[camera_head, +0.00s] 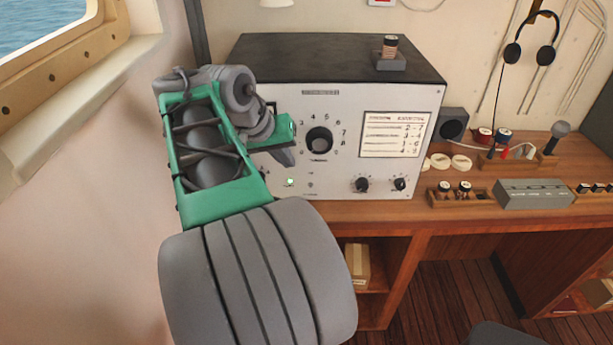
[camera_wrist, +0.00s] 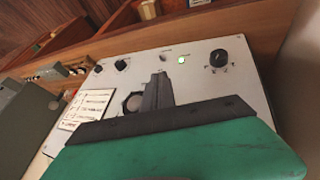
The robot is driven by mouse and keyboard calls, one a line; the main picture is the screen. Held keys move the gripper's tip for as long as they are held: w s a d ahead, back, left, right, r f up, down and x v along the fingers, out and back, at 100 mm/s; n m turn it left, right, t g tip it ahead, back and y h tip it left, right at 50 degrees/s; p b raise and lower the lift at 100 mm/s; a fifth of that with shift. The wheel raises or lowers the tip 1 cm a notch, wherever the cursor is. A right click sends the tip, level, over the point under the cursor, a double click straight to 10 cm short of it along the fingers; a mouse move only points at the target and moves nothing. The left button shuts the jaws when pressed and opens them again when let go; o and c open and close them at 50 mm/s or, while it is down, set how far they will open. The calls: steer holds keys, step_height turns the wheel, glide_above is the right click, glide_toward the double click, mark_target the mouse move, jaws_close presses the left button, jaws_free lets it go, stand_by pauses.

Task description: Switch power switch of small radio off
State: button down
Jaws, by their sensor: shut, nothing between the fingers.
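The radio (camera_head: 350,105) is a box with a pale front panel and a dark top, standing on the wooden desk. Its panel also shows in the wrist view (camera_wrist: 200,85). A green lamp (camera_head: 290,181) is lit low on the panel; it also glows in the wrist view (camera_wrist: 181,60). A small switch-like part (camera_head: 311,184) sits just right of the lamp; its position is too small to read. My gripper (camera_head: 288,158) is shut and empty, in front of the panel's left half, above the lamp. In the wrist view my gripper's fingertips (camera_wrist: 160,77) point toward the lamp and switch area.
My arm hides the panel's left part. A wall and window (camera_head: 45,60) are close on the left. A headset (camera_head: 532,45), microphone (camera_head: 561,128) and grey box (camera_head: 534,194) are at right.

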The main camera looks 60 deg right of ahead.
mark_target(310, 186)
steer(key=p+x, duration=0.1)
steer(key=x, duration=1.3)
steer(key=shift+f, duration=0.1)
